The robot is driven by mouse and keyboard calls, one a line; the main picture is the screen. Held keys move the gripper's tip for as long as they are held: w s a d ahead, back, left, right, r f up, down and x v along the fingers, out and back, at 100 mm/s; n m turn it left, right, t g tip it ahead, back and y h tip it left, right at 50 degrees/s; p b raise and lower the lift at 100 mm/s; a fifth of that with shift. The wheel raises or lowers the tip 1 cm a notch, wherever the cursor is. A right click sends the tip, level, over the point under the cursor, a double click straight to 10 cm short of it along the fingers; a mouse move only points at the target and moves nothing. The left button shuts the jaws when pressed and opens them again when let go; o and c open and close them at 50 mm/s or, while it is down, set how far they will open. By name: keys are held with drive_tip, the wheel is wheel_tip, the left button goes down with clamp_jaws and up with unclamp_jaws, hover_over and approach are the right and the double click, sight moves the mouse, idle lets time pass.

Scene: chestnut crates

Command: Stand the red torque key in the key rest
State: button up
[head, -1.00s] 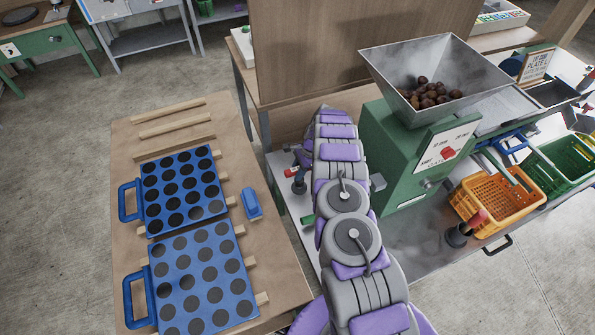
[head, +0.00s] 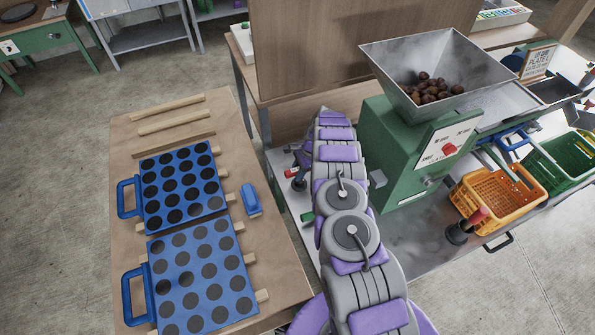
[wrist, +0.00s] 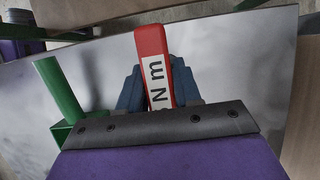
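The red torque key (wrist: 152,50), with a white label reading "Nm", stands between the two blue-grey fingers of my gripper (wrist: 158,88) in the wrist view. The fingers sit close against both its sides, and its lower part is hidden behind my wrist plate. In the head view my arm covers most of the gripper; a small red end (head: 291,172) shows left of the arm, above the steel bench. The key rest cannot be made out for sure. A green post on a green block (wrist: 60,90) stands left of the key in the wrist view.
A green machine with a chestnut hopper (head: 438,65) stands right of my arm. A dark holder with a red handle (head: 460,233) is near an orange crate (head: 500,197). Blue perforated trays (head: 200,275) and a blue block (head: 251,200) lie on the left wooden table (head: 125,150).

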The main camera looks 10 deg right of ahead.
drive_tip(key=o, duration=0.5)
drive_tip(key=shift+r, duration=0.15)
drive_tip(key=p+v, duration=0.4)
drive_tip(key=v, duration=1.3)
drive_tip(key=shift+w+r, duration=0.1)
